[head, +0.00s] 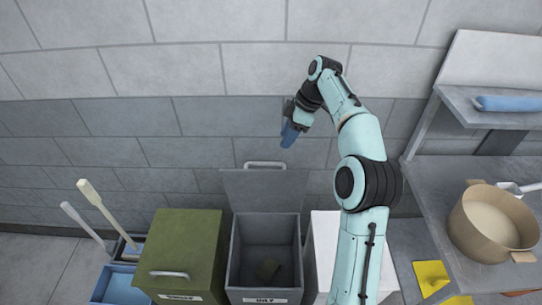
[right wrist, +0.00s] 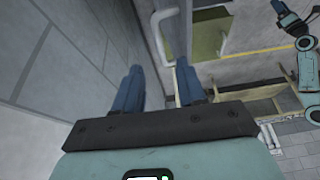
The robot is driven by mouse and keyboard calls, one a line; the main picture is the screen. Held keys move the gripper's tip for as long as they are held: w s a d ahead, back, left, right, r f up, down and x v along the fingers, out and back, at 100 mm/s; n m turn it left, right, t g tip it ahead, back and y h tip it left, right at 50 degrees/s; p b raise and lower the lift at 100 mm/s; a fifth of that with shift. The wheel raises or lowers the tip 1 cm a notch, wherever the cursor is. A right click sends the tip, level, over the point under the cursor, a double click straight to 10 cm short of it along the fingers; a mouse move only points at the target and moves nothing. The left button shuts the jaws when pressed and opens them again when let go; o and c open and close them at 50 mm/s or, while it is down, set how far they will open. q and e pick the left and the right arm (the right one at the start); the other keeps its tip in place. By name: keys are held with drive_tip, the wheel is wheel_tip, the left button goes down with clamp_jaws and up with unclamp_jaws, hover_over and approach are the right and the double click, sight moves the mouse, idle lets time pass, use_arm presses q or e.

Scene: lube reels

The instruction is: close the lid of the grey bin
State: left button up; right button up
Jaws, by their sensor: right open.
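The grey bin (head: 236,255) stands by the wall between a green bin and a white one. Its lid (head: 262,192) is open, standing up at the back, with a pale handle (head: 265,164) on its upper edge.
The green bin (head: 190,245) is shut at left, beside a blue tub (head: 120,284) with long-handled tools. A white bin (head: 324,240) is at right, partly behind my right arm. A shelf bench with a tan pot (head: 482,232) stands farther right. The tiled wall is close behind.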

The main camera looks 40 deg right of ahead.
sight(271, 163)
drive_tip(key=b+x, duration=0.1)
drive_tip(key=x, duration=0.8)
drive_tip(key=shift+f+b, duration=0.3)
drive_tip(key=shift+b, duration=0.1)
drive_tip(key=shift+w+a+f, duration=0.15)
drive_tip(key=shift+w+f, duration=0.1)
drive_tip(key=shift+f, duration=0.05)
use_arm(q)
drive_tip(key=s+f, duration=0.3)
use_arm(e)
clamp_jaws()
